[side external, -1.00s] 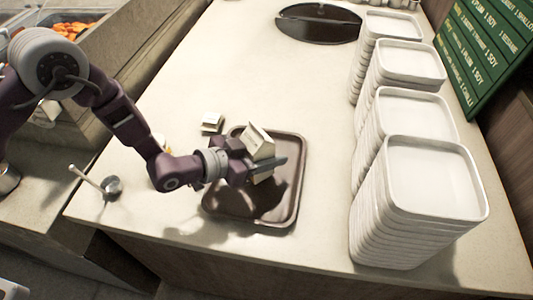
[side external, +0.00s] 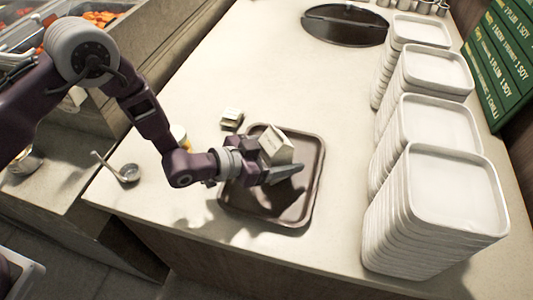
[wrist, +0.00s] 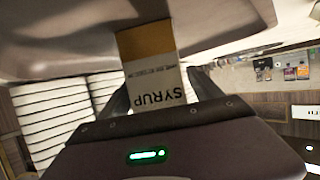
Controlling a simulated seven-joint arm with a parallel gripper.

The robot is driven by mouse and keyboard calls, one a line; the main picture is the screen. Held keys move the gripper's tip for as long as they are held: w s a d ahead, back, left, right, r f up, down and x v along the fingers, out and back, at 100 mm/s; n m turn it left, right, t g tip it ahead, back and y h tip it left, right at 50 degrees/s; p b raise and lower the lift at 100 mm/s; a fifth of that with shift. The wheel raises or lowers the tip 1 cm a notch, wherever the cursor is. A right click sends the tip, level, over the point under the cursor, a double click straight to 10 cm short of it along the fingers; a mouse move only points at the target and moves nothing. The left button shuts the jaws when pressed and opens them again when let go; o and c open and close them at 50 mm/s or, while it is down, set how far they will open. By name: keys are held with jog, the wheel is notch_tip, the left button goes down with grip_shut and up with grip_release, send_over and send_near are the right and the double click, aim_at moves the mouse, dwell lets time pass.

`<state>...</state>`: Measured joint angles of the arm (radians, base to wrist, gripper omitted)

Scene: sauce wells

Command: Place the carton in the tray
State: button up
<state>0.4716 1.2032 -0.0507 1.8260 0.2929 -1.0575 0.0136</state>
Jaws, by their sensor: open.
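The carton (side external: 276,146) is a small pale box over the brown tray (side external: 312,190), towards its far side, and it leans. In the wrist view the carton (wrist: 155,78) shows a white face with the word SYRUP and a tan part, between my two fingers. My gripper (side external: 281,165) is open around the carton, low over the tray. The carton's lower part is hidden by the fingers in the side view, so I cannot tell whether it touches the tray floor.
Stacks of white trays (side external: 450,190) stand along the right of the counter. A small pale box (side external: 231,117) sits just beyond the brown tray. A ladle (side external: 128,172) lies at the left, and a dark round lid (side external: 345,25) is at the back. The counter's middle is clear.

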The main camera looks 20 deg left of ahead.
aim_at(264, 156)
jog(key=v, duration=1.1)
jog(key=w+a+r+n+y, duration=0.25)
jog(key=a+r+y, duration=0.45)
jog(key=a+r, duration=0.85)
jog(key=s+a+r+n+g+y, duration=0.1)
jog(key=s+a+r+n, duration=0.1)
jog(key=s, duration=0.6)
jog(key=s+a+r+n+g, duration=0.1)
jog(key=s+a+r+n, duration=0.1)
jog(key=s, duration=0.7)
jog(key=s+a+r+n+g+y, duration=0.1)
jog(key=s+a+r+n+g, duration=0.1)
jog(key=s+a, duration=0.3)
jog(key=s+r, duration=0.1)
jog(key=s, duration=0.3)
jog(key=shift+a+r+y, duration=0.25)
jog(key=shift+a+y, duration=0.05)
jog(key=shift+a, duration=0.1)
